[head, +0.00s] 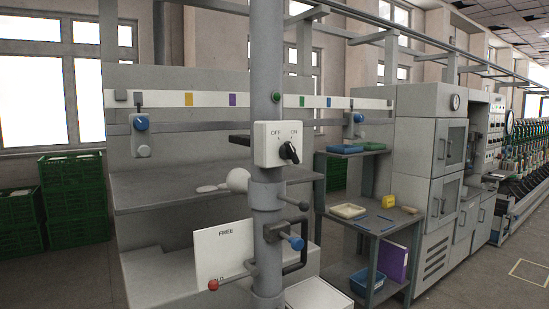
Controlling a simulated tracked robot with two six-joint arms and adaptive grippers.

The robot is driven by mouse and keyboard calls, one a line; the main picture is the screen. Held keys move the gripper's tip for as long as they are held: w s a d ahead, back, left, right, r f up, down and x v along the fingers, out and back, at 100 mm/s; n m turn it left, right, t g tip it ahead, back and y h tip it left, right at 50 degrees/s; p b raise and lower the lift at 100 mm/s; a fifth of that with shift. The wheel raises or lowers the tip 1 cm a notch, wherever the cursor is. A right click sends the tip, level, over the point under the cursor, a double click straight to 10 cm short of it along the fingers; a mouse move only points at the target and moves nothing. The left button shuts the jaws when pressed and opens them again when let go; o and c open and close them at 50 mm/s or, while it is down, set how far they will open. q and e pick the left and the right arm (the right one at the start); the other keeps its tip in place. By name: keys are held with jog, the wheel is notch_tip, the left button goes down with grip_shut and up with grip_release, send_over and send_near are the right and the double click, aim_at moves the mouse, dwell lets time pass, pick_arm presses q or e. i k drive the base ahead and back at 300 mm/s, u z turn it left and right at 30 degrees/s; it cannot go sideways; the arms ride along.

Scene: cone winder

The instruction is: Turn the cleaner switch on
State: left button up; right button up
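A small green round lamp or button (276,97) is on the post above the box. Neither of my grippers is in view.
The grey post (266,220) carries handles below the switch, with a red ball (213,285) and a blue knob (296,243). A white FREE sign (222,255) stands behind. A grey table (372,228) with small items is at right. Green crates (75,200) stand at left.

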aim_at(287, 151)
jog(key=z, duration=0.15)
jog(key=i, duration=0.9)
jog(key=u, duration=0.05)
